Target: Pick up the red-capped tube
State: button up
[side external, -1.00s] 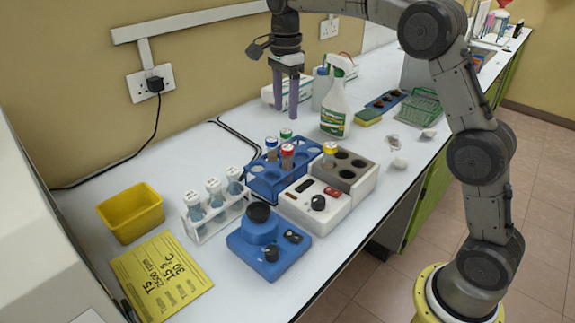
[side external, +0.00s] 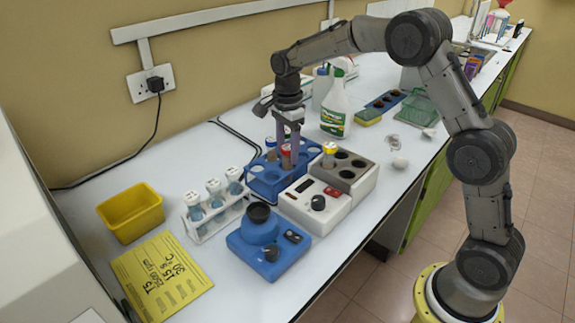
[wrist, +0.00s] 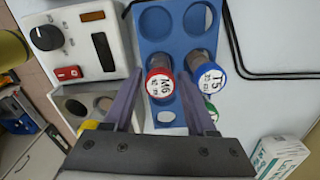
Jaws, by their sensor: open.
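The red-capped tube (side external: 286,152) stands upright in the blue rack (side external: 262,190). In the wrist view its red-rimmed cap (wrist: 159,83) has a white top marked M6. My gripper (side external: 287,137) points down, low over the rack at the red-capped tube. In the wrist view my gripper (wrist: 158,95) is open, with one finger on each side of the red cap. The right finger runs between the red cap and the blue-capped tube (wrist: 209,80), marked T5. A green-capped tube (wrist: 211,108) is partly hidden behind that finger.
A white heater block (side external: 318,205) with a yellow-capped tube (side external: 329,150) stands right beside the rack. A white rack of tubes (side external: 215,208), a blue mixer (side external: 266,243) and a yellow bin (side external: 131,212) stand left. A spray bottle (side external: 336,108) stands behind.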

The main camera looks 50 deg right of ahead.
jog(key=shift+f, duration=0.15)
jog(key=shift+c, duration=0.2)
grip_shut()
notch_tip(320, 180, up, 10)
jog(key=shift+r, duration=0.1)
dwell(0.6)
